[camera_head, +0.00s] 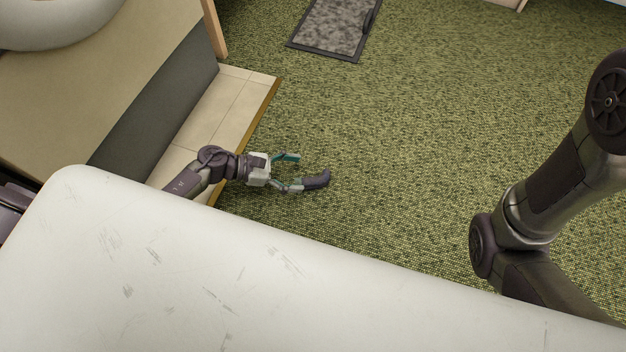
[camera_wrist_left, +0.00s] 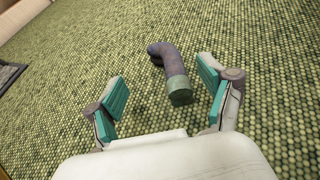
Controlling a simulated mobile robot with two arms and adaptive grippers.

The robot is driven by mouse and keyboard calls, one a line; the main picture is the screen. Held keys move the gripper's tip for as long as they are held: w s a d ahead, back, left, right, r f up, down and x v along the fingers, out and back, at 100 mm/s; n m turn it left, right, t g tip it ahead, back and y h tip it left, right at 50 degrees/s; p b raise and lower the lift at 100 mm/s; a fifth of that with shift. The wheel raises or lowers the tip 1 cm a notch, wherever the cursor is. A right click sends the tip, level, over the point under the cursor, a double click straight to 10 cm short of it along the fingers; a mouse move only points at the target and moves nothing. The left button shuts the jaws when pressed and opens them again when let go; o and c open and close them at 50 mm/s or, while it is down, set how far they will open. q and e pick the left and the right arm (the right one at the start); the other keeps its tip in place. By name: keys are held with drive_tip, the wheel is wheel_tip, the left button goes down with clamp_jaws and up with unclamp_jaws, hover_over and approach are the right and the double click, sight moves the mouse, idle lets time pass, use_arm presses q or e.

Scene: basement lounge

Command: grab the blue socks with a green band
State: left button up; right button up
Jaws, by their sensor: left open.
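The sock (camera_head: 317,180) lies bent on the green carpet in the head view, just off my left gripper's fingertips. In the left wrist view the sock (camera_wrist_left: 170,68) is dark blue-purple with a green band at its near end, and it lies ahead of the fingers, nearer the right finger. My left gripper (camera_head: 294,172) is open and empty, low over the carpet; its teal finger pads (camera_wrist_left: 161,98) stand wide apart in the left wrist view. My right arm shows at the right of the head view, but its gripper is out of view.
A tiled step (camera_head: 228,110) with a wooden edge lies left of the carpet. A grey mat (camera_head: 335,25) with a dark border lies at the top. A scratched white surface (camera_head: 200,270) fills the bottom of the head view. The carpet (camera_head: 420,130) right of the sock is clear.

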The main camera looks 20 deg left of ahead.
sight(308, 177)
use_arm(q)
drive_tip(key=b+x, duration=0.2)
drive_tip(key=x, duration=0.1)
drive_tip(key=b+x, duration=0.1)
drive_tip(key=shift+s+d+f, duration=0.15)
drive_tip(key=shift+d+f, duration=0.1)
drive_tip(key=shift+f, duration=0.05)
drive_tip(key=shift+d, duration=0.3)
drive_tip(key=c, duration=1.3)
